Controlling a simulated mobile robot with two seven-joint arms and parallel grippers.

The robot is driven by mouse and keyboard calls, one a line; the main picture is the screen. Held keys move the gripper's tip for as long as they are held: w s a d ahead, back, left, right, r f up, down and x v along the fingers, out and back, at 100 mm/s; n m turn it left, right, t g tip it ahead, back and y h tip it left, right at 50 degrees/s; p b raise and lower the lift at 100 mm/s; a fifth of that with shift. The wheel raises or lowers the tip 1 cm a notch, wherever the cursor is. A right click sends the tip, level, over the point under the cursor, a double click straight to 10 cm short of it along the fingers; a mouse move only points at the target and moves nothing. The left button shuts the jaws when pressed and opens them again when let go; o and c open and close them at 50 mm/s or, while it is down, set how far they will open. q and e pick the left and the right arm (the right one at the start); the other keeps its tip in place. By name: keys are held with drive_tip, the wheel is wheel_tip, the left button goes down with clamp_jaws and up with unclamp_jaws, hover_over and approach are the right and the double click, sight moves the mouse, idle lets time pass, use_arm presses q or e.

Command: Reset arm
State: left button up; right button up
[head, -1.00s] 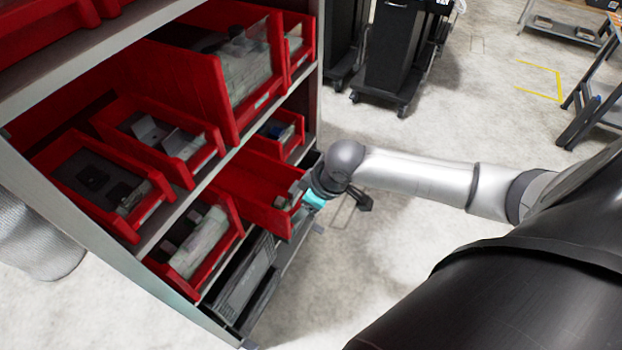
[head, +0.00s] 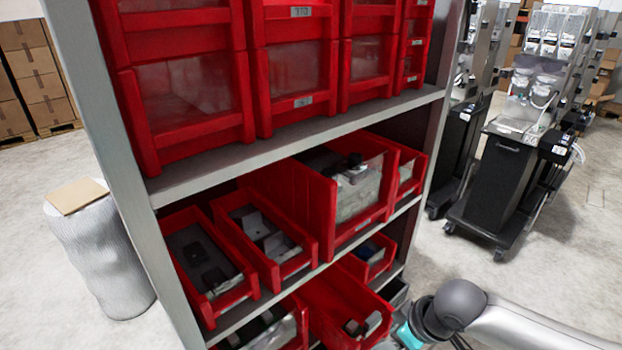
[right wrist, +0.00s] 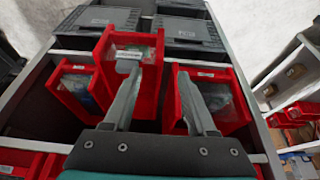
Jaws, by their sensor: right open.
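My right arm comes in at the lower right of the head view, and its teal wrist part (head: 408,336) is beside a red bin (head: 345,312) that sticks out of the lower shelf. The fingers are hard to make out there. In the right wrist view my right gripper (right wrist: 157,70) is open, with two grey fingers spread apart. One finger overlaps the middle red bin (right wrist: 151,105), and the other overlaps the inside of the red bin to its right (right wrist: 222,118). I cannot tell whether they touch the bins. My left gripper is not in view.
A grey-framed shelf (head: 290,130) holds rows of red bins. Black carts (head: 495,190) stand behind on the right. A ribbed white cylinder (head: 100,255) with a brown board on top stands at left. The pale floor (head: 560,260) at right is open.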

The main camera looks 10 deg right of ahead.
drive_tip(key=s+d+f+m+h+b, duration=0.1)
drive_tip(key=s+d+f+m+b, duration=0.15)
drive_tip(key=f, duration=1.05)
drive_tip(key=s+d+f+m+h+b, duration=0.1)
drive_tip(key=d+f+b, duration=0.2)
drive_tip(key=f, duration=0.9)
drive_tip(key=s+a+f+b, duration=0.2)
drive_tip(key=s+f+b, duration=0.1)
drive_tip(key=s+f, duration=0.95)
drive_tip(key=s+a+f+g+b, duration=0.1)
drive_tip(key=s+a+f, duration=0.2)
drive_tip(key=s, duration=0.5)
drive_tip(key=s+a+f+g+b, duration=0.1)
drive_tip(key=s+a+f, duration=0.3)
drive_tip(key=s, duration=0.3)
drive_tip(key=shift+s+f+g, duration=0.35)
drive_tip(key=shift+f+g, duration=0.05)
drive_tip(key=shift+f, duration=0.15)
